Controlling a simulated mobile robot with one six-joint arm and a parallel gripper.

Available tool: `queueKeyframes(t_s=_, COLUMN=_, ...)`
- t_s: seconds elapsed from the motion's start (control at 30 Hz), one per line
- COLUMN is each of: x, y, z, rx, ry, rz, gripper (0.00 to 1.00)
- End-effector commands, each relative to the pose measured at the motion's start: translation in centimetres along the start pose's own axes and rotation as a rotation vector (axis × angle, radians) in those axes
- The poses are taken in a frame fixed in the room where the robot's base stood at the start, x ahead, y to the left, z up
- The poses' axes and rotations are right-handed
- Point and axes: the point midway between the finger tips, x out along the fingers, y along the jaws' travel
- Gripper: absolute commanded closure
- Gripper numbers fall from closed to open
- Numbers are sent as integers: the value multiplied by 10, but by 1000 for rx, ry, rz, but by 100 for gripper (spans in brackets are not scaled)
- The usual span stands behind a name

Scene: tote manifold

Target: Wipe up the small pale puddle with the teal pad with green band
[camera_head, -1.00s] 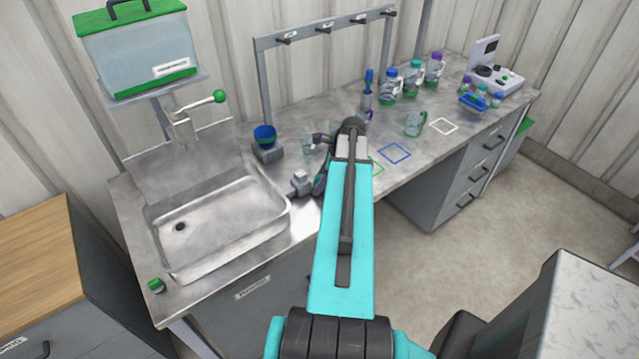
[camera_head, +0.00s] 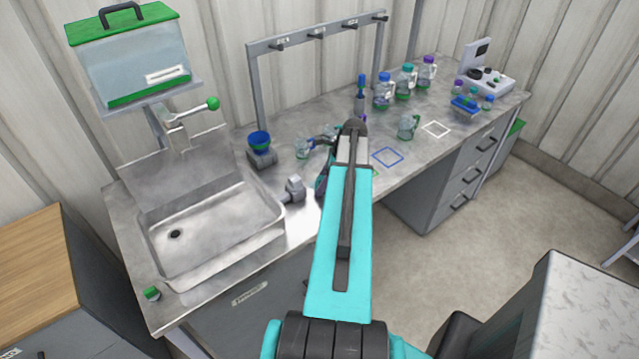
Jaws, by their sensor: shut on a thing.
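My gripper (camera_head: 321,183) is mostly hidden behind my own forearm, low over the front part of the steel bench. Only a dark sliver of it shows at the forearm's left side. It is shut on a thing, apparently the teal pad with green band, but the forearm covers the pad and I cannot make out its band. I cannot pick out the small pale puddle on the shiny bench top (camera_head: 228,166); glare and my arm hide part of the surface.
A sink (camera_head: 215,238) lies left of my arm, with a grey fitting (camera_head: 293,190) at its right. A blue cup (camera_head: 259,140) on a grey block, a clear glass (camera_head: 302,148), a mug (camera_head: 408,127) and several bottles stand behind. Blue (camera_head: 388,157) and white (camera_head: 436,129) outlines are empty.

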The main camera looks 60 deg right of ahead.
Motion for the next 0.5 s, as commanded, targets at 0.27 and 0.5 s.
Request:
queueKeyframes(t_s=0.27, x=-4, y=-13, z=-12, rx=0, ry=0, rz=0, gripper=86)
queueKeyframes(t_s=0.5, x=-5, y=-19, z=-18, rx=1, ry=0, rz=0, gripper=86)
